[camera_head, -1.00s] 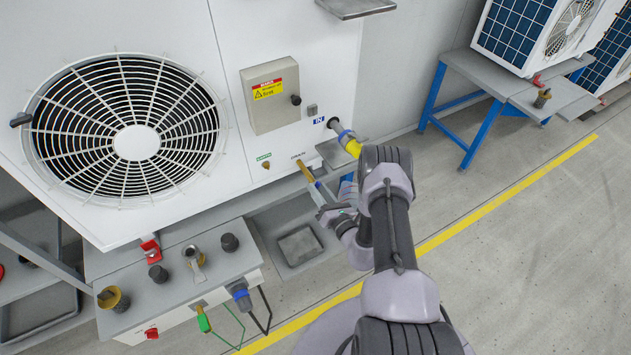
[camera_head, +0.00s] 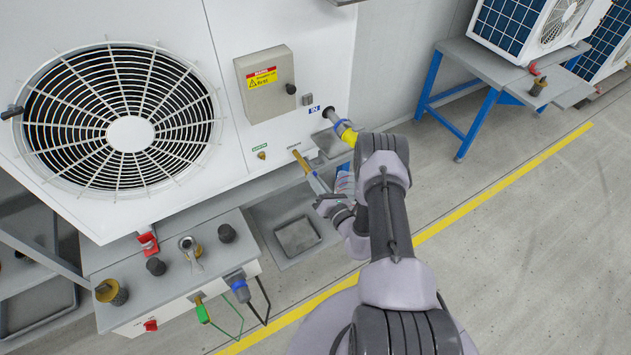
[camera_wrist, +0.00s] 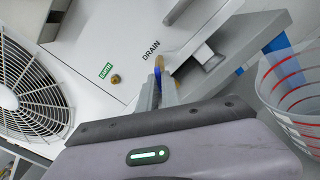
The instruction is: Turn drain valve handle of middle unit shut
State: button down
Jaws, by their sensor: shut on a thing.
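The middle unit is a white casing (camera_head: 232,140) with a large round fan grille. A brass drain pipe (camera_head: 301,160) comes out low on its front, under small lettering. In the wrist view the lettering by the brass pipe (camera_wrist: 176,12) reads DRAIN. My gripper (camera_head: 317,184) is at the pipe's outer end. In the wrist view my gripper (camera_wrist: 158,84) is shut on the blue drain valve handle (camera_wrist: 157,71), of which only a narrow part shows between the fingers. The handle's exact angle is hard to tell.
A clear container with red marks (camera_wrist: 293,95) stands right of my gripper. A yellow-collared hose fitting (camera_head: 346,134) is at the IN port above. A grey tray (camera_head: 297,236) lies below. A control box (camera_head: 185,270) with knobs and plugs stands lower left. Open floor lies right.

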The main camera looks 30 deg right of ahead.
jog(key=m+b, duration=0.1)
jog(key=m, duration=0.4)
jog(key=m+b, duration=0.1)
jog(key=m, duration=0.4)
jog(key=shift+r+m, duration=0.2)
jog(key=shift+m, duration=0.2)
dwell(0.4)
jog(key=c, duration=1.6)
grip_release()
jog(key=shift+w, duration=0.1)
jog(key=shift+o, duration=0.2)
jog(key=shift+f, duration=0.1)
